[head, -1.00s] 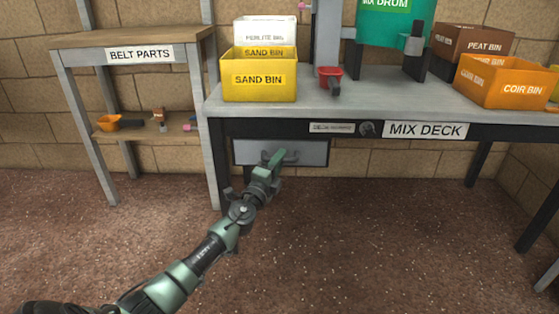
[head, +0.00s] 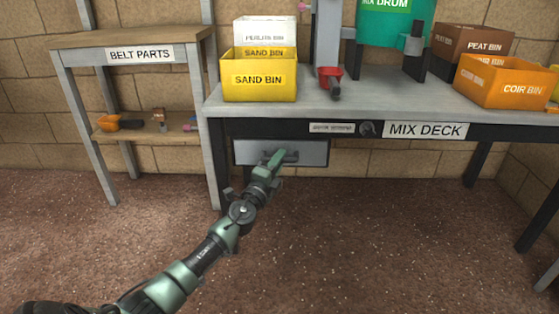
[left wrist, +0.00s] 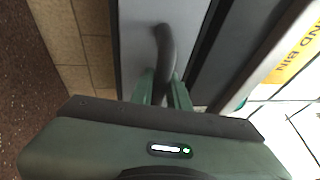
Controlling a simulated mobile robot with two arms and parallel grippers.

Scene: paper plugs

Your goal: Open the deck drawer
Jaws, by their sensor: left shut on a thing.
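The deck drawer (head: 310,153) is a grey front under the left part of the mix deck. It also shows in the left wrist view (left wrist: 135,45). It looks shut or nearly so; I cannot tell a gap. Its dark bar handle (left wrist: 165,45) runs between my left gripper's fingers in the left wrist view. My left gripper (head: 277,158) is at the drawer front, shut on that handle, and hides part of it in the head view. My right gripper is not in view.
The mix deck (head: 300,108) bears a yellow sand bin (head: 259,82), a red scoop (head: 330,78), a green mix drum (head: 385,25) and an orange coir bin (head: 510,82). A belt parts shelf (head: 80,40) stands left. The floor before the drawer is clear.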

